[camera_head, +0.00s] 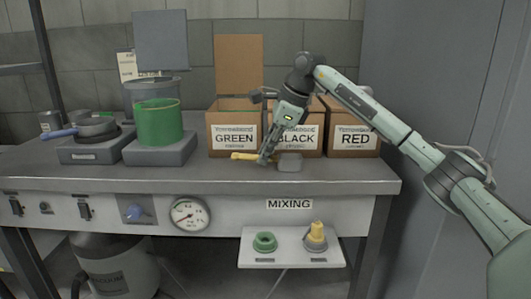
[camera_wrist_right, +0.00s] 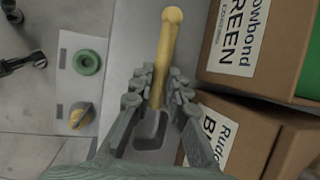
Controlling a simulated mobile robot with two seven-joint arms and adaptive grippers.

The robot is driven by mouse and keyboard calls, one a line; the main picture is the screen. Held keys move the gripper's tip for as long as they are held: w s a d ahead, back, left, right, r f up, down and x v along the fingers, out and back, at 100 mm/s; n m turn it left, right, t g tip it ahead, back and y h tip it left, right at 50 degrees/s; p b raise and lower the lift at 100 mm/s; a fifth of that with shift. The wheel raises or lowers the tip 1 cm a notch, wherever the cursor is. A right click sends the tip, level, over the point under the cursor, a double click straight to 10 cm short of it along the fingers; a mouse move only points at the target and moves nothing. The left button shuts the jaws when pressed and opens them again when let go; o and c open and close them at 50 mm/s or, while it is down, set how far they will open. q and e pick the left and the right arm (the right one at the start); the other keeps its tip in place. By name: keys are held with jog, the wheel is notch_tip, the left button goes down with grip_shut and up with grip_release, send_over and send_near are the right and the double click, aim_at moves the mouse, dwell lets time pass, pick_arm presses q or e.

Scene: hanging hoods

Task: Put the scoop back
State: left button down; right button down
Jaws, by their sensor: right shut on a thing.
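The scoop has a yellow handle (camera_head: 244,156) and a grey head (camera_head: 290,162). It is at the front of the boxes, over the grey bench top (camera_head: 340,184). My right gripper (camera_head: 266,157) is shut on the scoop's handle near the head. In the right wrist view the yellow handle (camera_wrist_right: 169,50) points up between my right fingers (camera_wrist_right: 158,88), with the grey head (camera_wrist_right: 151,130) below them. I cannot tell whether the scoop touches the bench. My left gripper is not in view.
A green pot (camera_head: 159,122) and a pan (camera_head: 95,128) stand to the left. A low shelf (camera_head: 290,250) holds a green ring (camera_head: 265,242) and a yellow-topped piece (camera_head: 316,234).

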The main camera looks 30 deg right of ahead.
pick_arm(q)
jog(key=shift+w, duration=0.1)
pick_arm(e)
jog(key=c, duration=1.5)
grip_release()
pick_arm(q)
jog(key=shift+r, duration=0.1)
pick_arm(e)
jog(key=shift+r, duration=0.1)
